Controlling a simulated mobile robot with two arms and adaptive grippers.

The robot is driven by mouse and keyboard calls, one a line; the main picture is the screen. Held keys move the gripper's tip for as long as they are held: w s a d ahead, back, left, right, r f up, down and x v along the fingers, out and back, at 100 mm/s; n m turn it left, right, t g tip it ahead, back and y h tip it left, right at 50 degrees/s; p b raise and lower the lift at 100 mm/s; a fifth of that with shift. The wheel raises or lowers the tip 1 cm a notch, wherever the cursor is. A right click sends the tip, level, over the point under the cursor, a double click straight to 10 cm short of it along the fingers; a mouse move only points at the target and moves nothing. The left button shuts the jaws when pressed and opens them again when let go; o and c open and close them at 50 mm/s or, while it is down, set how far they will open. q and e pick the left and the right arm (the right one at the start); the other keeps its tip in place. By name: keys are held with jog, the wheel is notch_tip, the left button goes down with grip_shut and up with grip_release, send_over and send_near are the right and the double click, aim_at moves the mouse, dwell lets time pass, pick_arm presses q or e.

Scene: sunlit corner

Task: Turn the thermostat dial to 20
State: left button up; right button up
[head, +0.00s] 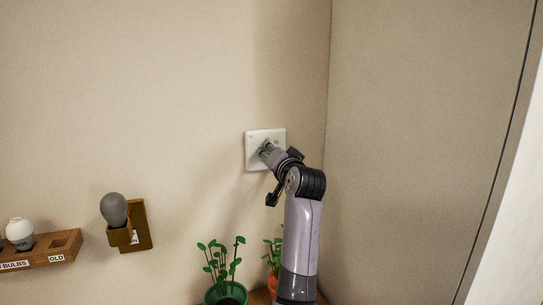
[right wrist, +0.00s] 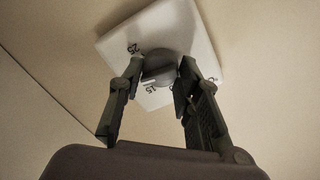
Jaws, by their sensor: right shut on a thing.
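The thermostat (head: 254,138) is a white square plate on the wall near the corner. In the right wrist view its plate (right wrist: 192,32) looks tilted and carries a grey round dial (right wrist: 158,64). A further mark at the right is partly covered by a finger. My right gripper (head: 265,147) is at the plate, and its two fingers are shut on the dial from both sides, as the right wrist view (right wrist: 160,73) shows. The dial's pointer setting cannot be read. My left gripper is not in view.
A grey bulb (head: 114,209) sits in a brown wall holder (head: 140,222) at the left. A wooden rack (head: 50,246) holds a white bulb (head: 19,233). A potted plant (head: 222,270) stands below the thermostat, with another partly behind my right arm. The corner wall is close at the right.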

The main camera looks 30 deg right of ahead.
dwell(0.5)
jog(key=o, duration=1.1)
jog(key=v, duration=1.2)
